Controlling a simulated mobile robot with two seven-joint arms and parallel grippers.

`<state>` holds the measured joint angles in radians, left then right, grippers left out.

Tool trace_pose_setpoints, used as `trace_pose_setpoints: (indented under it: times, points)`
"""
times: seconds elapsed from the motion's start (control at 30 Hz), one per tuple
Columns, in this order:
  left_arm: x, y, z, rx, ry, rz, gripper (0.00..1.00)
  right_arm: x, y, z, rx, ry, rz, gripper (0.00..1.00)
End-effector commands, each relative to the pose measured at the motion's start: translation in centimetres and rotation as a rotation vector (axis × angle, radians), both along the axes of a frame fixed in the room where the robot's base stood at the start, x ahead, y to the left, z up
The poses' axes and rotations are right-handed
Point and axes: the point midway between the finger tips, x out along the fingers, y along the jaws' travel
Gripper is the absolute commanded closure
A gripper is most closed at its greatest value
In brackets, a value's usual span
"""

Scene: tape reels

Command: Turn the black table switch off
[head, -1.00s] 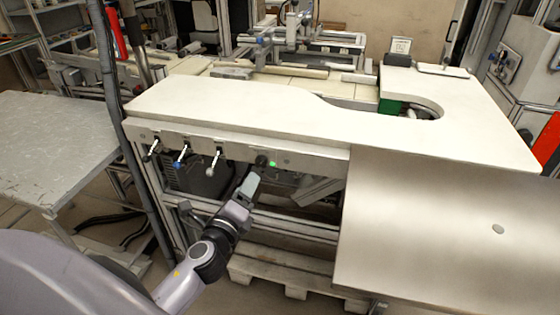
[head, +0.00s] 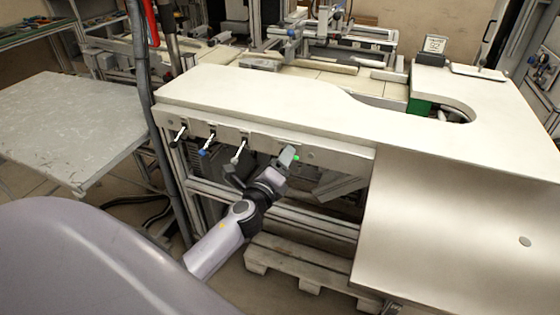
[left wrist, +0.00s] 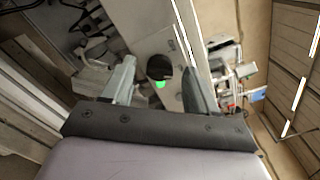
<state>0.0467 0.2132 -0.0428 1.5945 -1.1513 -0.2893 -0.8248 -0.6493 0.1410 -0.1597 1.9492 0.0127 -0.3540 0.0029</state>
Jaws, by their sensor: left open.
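The black table switch (left wrist: 160,66) is a round black knob on the table's pale front rail. It sits between my left gripper's two fingers in the left wrist view, with a lit green patch (left wrist: 161,85) at its edge. My left gripper (head: 288,156) is open in front of the rail in the head view. My right gripper is not in view.
The white tabletop (head: 290,100) lies above. A plain metal panel (head: 450,225) is at the right, and a pallet (head: 300,262) lies below.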

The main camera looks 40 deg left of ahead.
Motion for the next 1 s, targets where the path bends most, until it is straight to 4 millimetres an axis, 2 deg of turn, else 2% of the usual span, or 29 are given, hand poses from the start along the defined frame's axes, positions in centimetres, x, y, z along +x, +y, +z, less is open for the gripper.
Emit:
trace_pose_setpoints:
  times: [0.1,0.13,0.2,0.3,0.67,1.0]
  points:
    - [0.0,0.0,0.0,-0.001,0.0,0.0,0.41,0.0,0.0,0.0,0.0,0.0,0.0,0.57]
    - [0.0,0.0,0.0,-0.001,0.0,0.0,0.48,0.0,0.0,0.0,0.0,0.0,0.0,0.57]
    - [0.0,0.0,0.0,-0.001,0.0,0.0,0.71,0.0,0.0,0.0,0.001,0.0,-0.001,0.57]
    - [0.0,0.0,0.0,-0.001,0.0,0.0,0.97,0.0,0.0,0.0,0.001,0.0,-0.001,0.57]
    - [0.0,0.0,-0.1,-0.048,-0.011,0.001,0.97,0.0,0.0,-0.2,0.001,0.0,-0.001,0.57]
    - [-0.1,0.0,-0.2,-0.276,-0.066,0.0,0.97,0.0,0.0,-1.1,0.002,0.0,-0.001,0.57]
